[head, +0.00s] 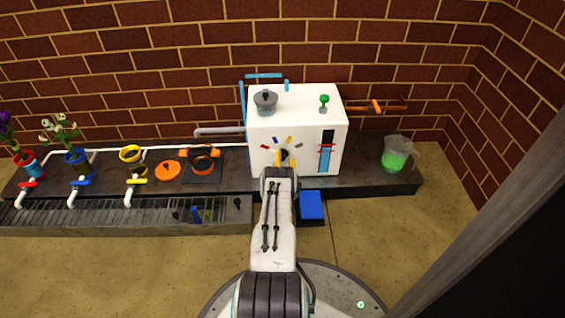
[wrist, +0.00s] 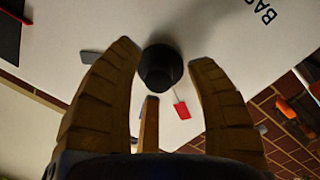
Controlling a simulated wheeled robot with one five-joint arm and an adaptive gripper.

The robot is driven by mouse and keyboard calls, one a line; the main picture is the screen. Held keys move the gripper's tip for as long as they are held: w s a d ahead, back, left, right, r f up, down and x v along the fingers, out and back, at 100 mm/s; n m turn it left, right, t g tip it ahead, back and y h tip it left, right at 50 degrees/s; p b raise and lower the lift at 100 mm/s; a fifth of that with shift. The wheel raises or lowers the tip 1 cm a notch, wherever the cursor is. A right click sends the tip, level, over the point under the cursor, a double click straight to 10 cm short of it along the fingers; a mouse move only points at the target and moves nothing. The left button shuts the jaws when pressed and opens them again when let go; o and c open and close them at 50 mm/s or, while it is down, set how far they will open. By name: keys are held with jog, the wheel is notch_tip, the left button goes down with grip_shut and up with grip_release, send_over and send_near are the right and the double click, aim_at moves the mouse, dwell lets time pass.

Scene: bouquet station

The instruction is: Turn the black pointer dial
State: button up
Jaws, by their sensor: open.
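The black pointer dial (head: 284,155) is on the front face of the white machine (head: 297,103), with coloured marks around it. In the wrist view the dial is a round black knob (wrist: 161,68), with a red mark (wrist: 182,110) just below and right of it. My gripper (head: 285,161) is in front of the dial in the head view. In the wrist view my gripper (wrist: 160,60) is open, with tan fingers on the left and right of the knob and a third below. I cannot tell whether any finger touches the knob. The dial's pointer direction is unclear.
The machine carries a grey lidded pot (head: 265,101), a green knob (head: 324,101) and a blue level gauge (head: 325,158). A jug of green liquid (head: 395,155) stands right. A blue block (head: 312,205) is below. Flower vases and coloured taps line the left of the bench (head: 365,180).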

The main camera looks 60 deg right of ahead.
jog(key=shift+w+d, duration=0.3)
jog(key=shift+d, duration=0.2)
jog(key=shift+c, duration=0.2)
grip_shut()
dwell(0.3)
